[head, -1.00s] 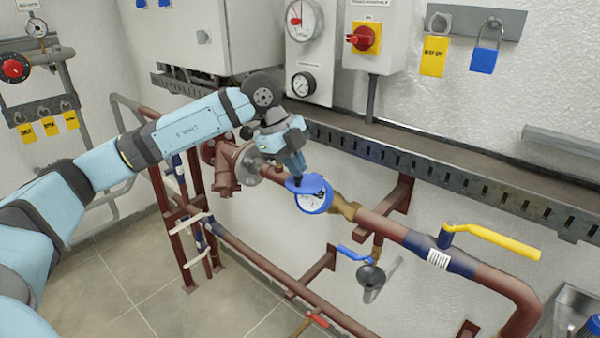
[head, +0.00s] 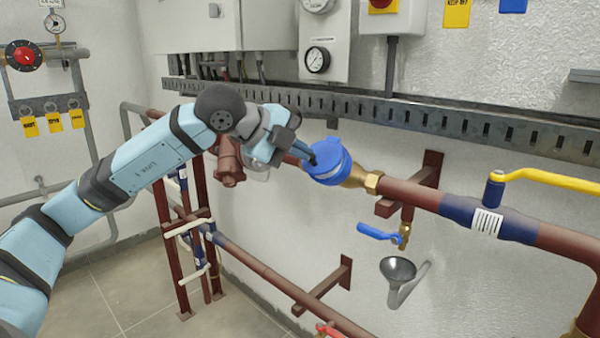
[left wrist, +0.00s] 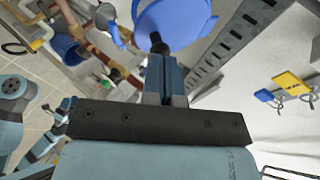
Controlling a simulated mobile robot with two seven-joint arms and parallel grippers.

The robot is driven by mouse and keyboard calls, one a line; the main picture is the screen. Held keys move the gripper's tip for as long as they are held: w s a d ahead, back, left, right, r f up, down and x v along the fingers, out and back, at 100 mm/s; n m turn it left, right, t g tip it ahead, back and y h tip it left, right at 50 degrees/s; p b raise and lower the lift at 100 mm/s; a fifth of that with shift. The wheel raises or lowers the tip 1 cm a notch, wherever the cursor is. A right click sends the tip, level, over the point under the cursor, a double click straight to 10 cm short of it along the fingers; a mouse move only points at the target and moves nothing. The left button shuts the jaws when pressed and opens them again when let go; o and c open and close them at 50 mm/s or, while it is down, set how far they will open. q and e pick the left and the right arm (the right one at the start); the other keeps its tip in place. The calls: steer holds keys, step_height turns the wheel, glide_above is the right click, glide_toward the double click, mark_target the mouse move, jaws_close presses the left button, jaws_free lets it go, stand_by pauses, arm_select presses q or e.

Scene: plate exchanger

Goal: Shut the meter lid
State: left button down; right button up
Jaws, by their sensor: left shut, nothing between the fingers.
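The blue water meter (head: 333,172) sits on the brown pipe in the middle of the head view. Its blue lid (head: 327,157) lies over the dial, and no dial face shows. In the left wrist view the blue lid (left wrist: 180,18) is at the top, beyond the fingers. My left gripper (head: 312,158) is shut and empty, with its fingertips at the lid's left edge; they look to be touching or very close. The fingertips (left wrist: 158,45) also show against the lid in the left wrist view.
A pipe with a yellow-handled valve (head: 545,180) runs to the right of the meter. A small blue-handled tap (head: 380,232) and a grey funnel (head: 398,270) are below. A slotted metal tray (head: 440,120) runs along the wall behind. Open floor lies at lower left.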

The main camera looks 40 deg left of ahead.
arm_select(q)
steer(key=f+t+b, duration=0.1)
steer(key=b, duration=0.2)
steer(key=shift+f, duration=0.4)
arm_select(e)
step_height(320, 180, up, 6)
steer(key=a+t+y, duration=0.2)
steer(key=t+y, duration=0.1)
arm_select(q)
steer(key=b, duration=0.1)
steer(key=t+b, duration=0.1)
steer(key=b, duration=0.1)
steer(key=shift+w+f+m+h, duration=0.15)
steer(key=shift+f+m+h, duration=0.15)
steer(key=shift+f, duration=0.05)
steer(key=shift+t+b, duration=0.4)
steer(key=shift+b, duration=0.35)
arm_select(e)
step_height(320, 180, down, 7)
steer(key=g, duration=0.3)
steer(key=shift+w+a+n, duration=0.15)
steer(key=shift+a+n, duration=0.25)
steer(key=shift+a, duration=0.05)
arm_select(q)
steer(key=shift+w+r, duration=0.1)
